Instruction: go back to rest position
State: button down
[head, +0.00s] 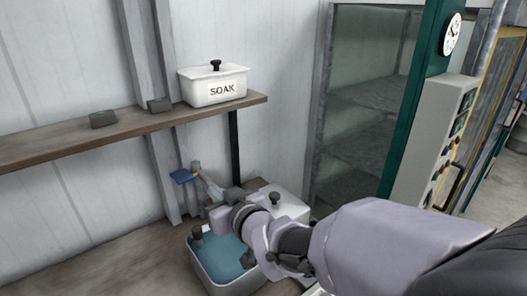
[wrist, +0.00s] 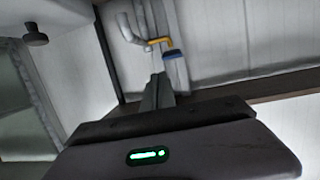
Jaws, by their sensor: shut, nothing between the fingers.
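My arm reaches in from the lower right of the head view. My gripper (head: 209,187) is over the back edge of an open grey tub (head: 212,283) holding blue liquid. Its fingers are together and empty; they also show in the wrist view (wrist: 158,92). Past the fingertips is a pipe-like fitting (head: 197,169) with a blue part (head: 182,176). In the wrist view the blue part (wrist: 175,68) is just beyond the fingertips, beside a yellow bit. I cannot tell whether the fingers touch it. My wrist hides part of the tub.
A white lidded box marked SOAK (head: 213,88) stands on a wall shelf (head: 60,148) with two dark blocks. A white lid with a dark knob (head: 275,198) is right of my wrist. A glass-walled cabinet (head: 360,100) and a control panel (head: 440,140) stand at right.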

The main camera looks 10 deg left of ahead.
jog(key=s+d+r+m+h, duration=0.15)
jog(key=d+m+h, duration=0.25)
jog(key=d, duration=0.9)
jog(key=s+d+m+h, duration=0.2)
jog(key=d+m+h, duration=0.2)
jog(key=d, duration=0.8)
jog(key=s+d+f+m+g, duration=0.1)
jog(key=s+d+m, duration=0.1)
jog(key=s, duration=0.4)
jog(key=s+d+f+m+g, duration=0.2)
jog(key=s+d, duration=0.1)
jog(key=s, duration=0.3)
jog(key=s+d+f+m+g+h, duration=0.1)
jog(key=s+d, duration=0.1)
jog(key=s, duration=0.4)
jog(key=shift+s+d+f+m+g, duration=0.2)
jog(key=shift+d+f+m+g, duration=0.1)
jog(key=shift+d+f+m, duration=0.1)
